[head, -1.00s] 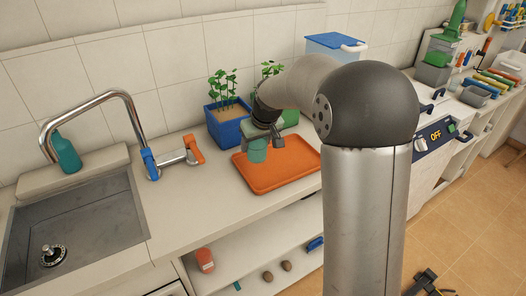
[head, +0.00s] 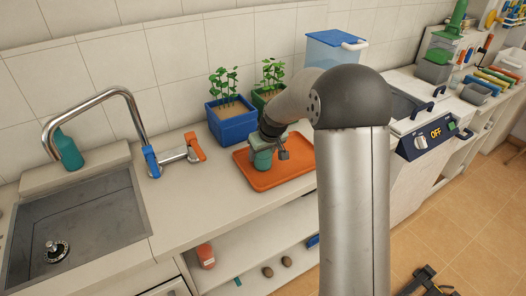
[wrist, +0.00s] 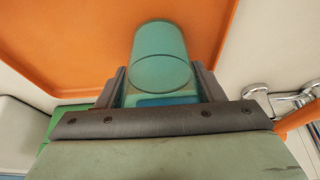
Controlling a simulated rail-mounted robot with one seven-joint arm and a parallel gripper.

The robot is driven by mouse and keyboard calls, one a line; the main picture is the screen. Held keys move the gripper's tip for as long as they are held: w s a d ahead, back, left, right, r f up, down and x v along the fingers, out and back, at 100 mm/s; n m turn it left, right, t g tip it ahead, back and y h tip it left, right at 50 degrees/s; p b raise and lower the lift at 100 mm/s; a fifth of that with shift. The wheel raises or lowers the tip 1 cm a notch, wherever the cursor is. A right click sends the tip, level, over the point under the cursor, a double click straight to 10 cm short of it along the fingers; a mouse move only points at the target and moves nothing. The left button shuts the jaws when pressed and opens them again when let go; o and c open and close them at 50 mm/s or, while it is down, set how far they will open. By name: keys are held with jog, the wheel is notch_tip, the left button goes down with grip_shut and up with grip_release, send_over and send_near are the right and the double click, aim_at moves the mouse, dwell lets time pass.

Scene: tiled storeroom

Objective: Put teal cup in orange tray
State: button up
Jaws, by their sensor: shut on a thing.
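The teal cup (head: 262,160) is between the fingers of my gripper (head: 268,148), over the orange tray (head: 285,180) on the counter. In the wrist view the teal cup (wrist: 160,58) sits between the two fingers of my gripper (wrist: 160,90), with the orange tray (wrist: 60,45) behind it. The gripper is shut on the cup. The cup is low, near the tray floor; I cannot tell whether its base touches it. My arm covers the right side of the tray in the head view.
A blue planter (head: 232,120) and a green planter (head: 262,98) stand behind the tray against the wall. The sink (head: 75,225) with its tall faucet (head: 95,105) is at the left. A clear blue-lidded box (head: 333,48) stands at the back.

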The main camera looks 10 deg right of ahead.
jog(key=o, duration=1.1)
jog(key=shift+o, duration=0.2)
jog(key=shift+r, duration=0.25)
jog(key=b+v, duration=0.1)
jog(key=v, duration=1.1)
jog(key=s+f+m+g, duration=0.1)
jog(key=s+f, duration=0.1)
jog(key=s, duration=0.9)
jog(key=s+a+f+m+g+h, duration=0.1)
jog(key=s+f, duration=0.1)
jog(key=s, duration=0.9)
jog(key=s+a+f+m+g, duration=0.1)
jog(key=s+f+g, duration=0.1)
jog(key=s, duration=0.9)
jog(key=shift+s+f, duration=0.25)
jog(key=shift+f, duration=0.15)
